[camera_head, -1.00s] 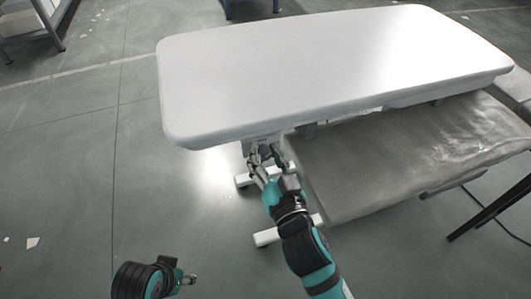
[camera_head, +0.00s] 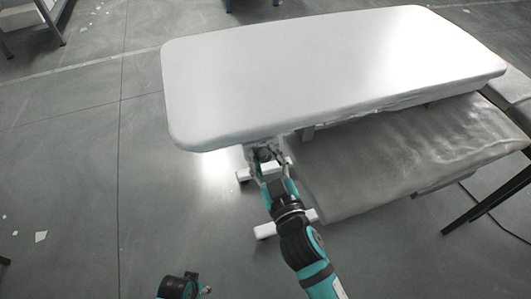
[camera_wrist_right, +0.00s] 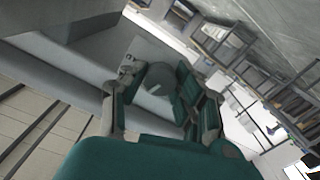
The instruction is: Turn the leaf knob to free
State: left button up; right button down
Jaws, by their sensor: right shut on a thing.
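The white leaf (camera_head: 330,70) is a long padded top with rounded corners. The leaf knob (camera_wrist_right: 157,79) shows in the right wrist view as a grey rounded part between my fingers, near the leaf's underside. In the head view the knob sits under the leaf's near edge, mostly hidden by the gripper and shadow. My right gripper (camera_head: 266,157) reaches up to it from below and is shut on it. The fingers also show in the right wrist view (camera_wrist_right: 158,104), one on each side of the knob.
A grey padded lower surface (camera_head: 410,150) lies right of my right arm, under the leaf. White feet (camera_head: 268,230) stand on the floor beside the arm. A dark leg (camera_head: 485,207) stands at the far right. The floor (camera_head: 80,170) on the left is largely clear.

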dwell(0.3)
jog(key=c, duration=1)
grip_release()
jog(key=v, duration=1.2)
jog(key=shift+r, duration=0.1)
